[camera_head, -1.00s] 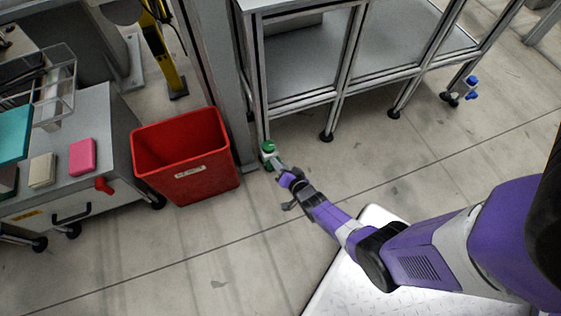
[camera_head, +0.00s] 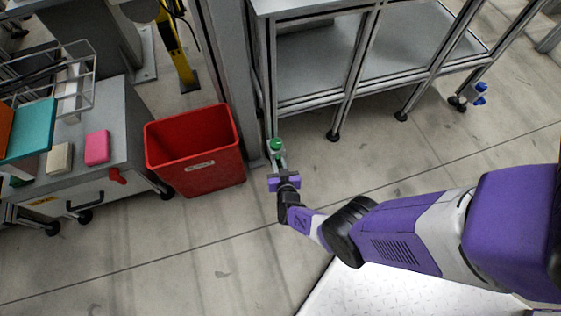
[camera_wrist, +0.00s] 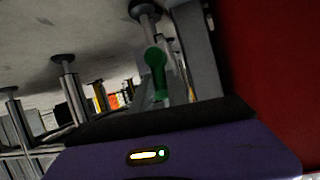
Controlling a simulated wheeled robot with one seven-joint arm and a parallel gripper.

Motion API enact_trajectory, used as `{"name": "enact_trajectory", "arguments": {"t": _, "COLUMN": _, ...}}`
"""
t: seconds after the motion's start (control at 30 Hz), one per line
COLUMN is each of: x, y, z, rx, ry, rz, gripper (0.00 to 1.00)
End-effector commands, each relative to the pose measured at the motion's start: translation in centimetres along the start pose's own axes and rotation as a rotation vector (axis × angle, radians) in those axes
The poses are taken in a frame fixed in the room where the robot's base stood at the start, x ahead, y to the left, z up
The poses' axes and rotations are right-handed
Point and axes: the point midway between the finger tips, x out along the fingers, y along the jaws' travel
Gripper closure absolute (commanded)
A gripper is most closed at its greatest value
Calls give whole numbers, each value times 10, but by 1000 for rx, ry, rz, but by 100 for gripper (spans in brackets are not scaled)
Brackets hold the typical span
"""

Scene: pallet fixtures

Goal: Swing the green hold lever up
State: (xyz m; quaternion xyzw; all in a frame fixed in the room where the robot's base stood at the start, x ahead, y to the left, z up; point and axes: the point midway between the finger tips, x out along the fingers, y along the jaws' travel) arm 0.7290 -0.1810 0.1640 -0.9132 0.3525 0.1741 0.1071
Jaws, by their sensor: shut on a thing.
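The green hold lever (camera_head: 276,145) is low at the foot of the metal rack's left front post, just right of the red bin. In the wrist view, its rounded green end and arm (camera_wrist: 156,70) stand out above the dark edge of my gripper (camera_head: 279,172). My gripper is at the lever, shut on it. The purple gripper body fills the lower part of the wrist view and hides the grip itself. The lever's mount is only partly visible.
The red bin (camera_head: 193,166) stands close left of my gripper. The grey rack (camera_head: 318,100) rises right behind it. A blue-knobbed fixture (camera_head: 478,92) is on a far right leg. A grey cabinet (camera_head: 122,150) stands at left. The floor in front is clear.

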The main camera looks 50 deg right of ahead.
Motion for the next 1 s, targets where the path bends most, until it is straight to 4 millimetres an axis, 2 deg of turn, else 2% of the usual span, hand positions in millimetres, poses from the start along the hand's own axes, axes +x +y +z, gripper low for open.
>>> {"name": "enact_trajectory", "arguments": {"t": 0.3, "x": 0, "y": -4, "z": 0, "rx": -72, "ry": 13, "rz": 29, "gripper": 100}}
{"name": "enact_trajectory", "arguments": {"t": 0.83, "x": 0, "y": -4, "z": 0, "rx": -85, "ry": 16, "rz": 34, "gripper": 100}}
{"name": "enact_trajectory", "arguments": {"t": 0.87, "x": 0, "y": -4, "z": 0, "rx": -85, "ry": 16, "rz": 34, "gripper": 77}}
{"name": "enact_trajectory", "arguments": {"t": 0.93, "x": 0, "y": -4, "z": 0, "rx": -85, "ry": 16, "rz": 34, "gripper": 64}}
{"name": "enact_trajectory", "arguments": {"t": 0.97, "x": 0, "y": -4, "z": 0, "rx": -84, "ry": 16, "rz": 34, "gripper": 59}}
{"name": "enact_trajectory", "arguments": {"t": 1.0, "x": 0, "y": -4, "z": 0, "rx": -84, "ry": 16, "rz": 34, "gripper": 59}}
